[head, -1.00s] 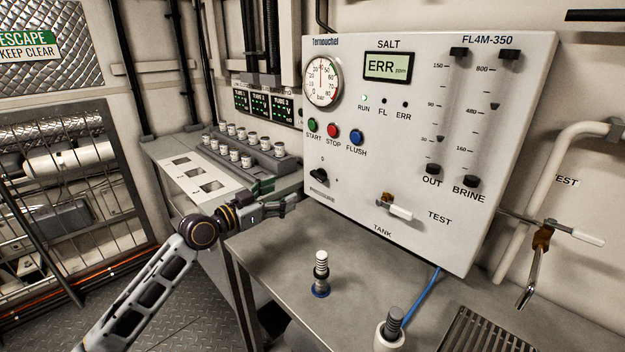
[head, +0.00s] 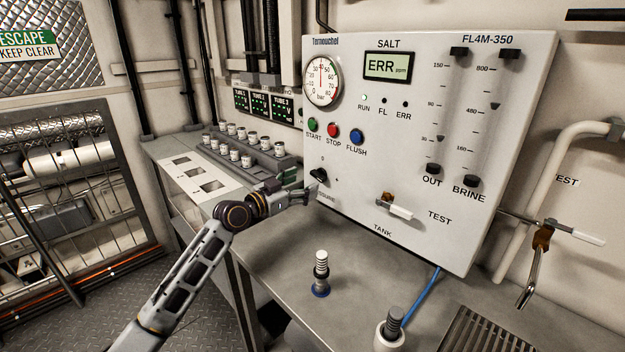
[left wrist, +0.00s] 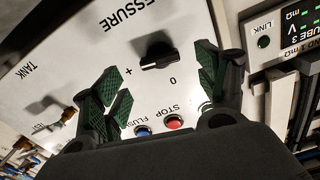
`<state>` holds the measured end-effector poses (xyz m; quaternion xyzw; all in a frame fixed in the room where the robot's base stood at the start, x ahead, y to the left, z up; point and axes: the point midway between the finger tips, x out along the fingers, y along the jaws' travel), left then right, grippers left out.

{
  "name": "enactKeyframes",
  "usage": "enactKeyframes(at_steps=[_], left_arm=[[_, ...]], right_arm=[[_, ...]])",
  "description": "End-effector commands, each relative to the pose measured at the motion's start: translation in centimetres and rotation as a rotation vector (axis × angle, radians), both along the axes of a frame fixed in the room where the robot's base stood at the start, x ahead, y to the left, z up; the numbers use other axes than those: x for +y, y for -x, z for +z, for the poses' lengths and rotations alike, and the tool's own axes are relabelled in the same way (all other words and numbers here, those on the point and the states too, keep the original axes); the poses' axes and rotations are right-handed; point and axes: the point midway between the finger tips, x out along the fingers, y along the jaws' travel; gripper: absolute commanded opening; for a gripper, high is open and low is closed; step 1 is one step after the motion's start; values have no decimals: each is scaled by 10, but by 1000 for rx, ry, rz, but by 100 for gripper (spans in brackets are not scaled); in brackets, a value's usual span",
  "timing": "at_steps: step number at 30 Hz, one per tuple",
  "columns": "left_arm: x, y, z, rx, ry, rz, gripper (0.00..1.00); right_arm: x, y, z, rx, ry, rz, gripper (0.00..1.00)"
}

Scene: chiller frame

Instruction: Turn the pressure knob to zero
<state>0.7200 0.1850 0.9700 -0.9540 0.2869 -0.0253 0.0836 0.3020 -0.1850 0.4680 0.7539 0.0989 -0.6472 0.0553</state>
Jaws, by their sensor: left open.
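The black pressure knob (head: 319,175) is on the lower left of the white panel (head: 400,130), under the start button. In the left wrist view the knob (left wrist: 156,57) shows between and beyond my fingers, near the word PRESSURE and the marks + and 0. Its grip bar points toward neither finger's tip closely enough to read a setting. My left gripper (head: 308,195) is open, just in front of the panel beside the knob. Its green-padded fingers (left wrist: 160,90) stand apart on either side of the knob, with no contact visible. My right gripper is not in view.
Start (head: 312,125), stop (head: 332,130) and flush (head: 357,137) buttons sit above the knob. A tank valve handle (head: 398,211) sticks out at the right. A rack of white cups (head: 240,150) stands at the left, and a ribbed fitting (head: 321,272) stands on the counter.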

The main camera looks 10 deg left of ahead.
Motion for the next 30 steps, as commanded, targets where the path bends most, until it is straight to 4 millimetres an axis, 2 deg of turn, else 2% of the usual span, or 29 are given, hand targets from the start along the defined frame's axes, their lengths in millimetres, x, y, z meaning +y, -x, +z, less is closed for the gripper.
enactKeyframes(at_steps=[15,28,30], left_arm=[[-24,-35,0,0,0,0,73],[-27,-39,0,2,0,-1,73],[-27,-39,0,2,0,-1,67]], right_arm=[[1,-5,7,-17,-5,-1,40],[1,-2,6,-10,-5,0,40],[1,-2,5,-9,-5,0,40]])
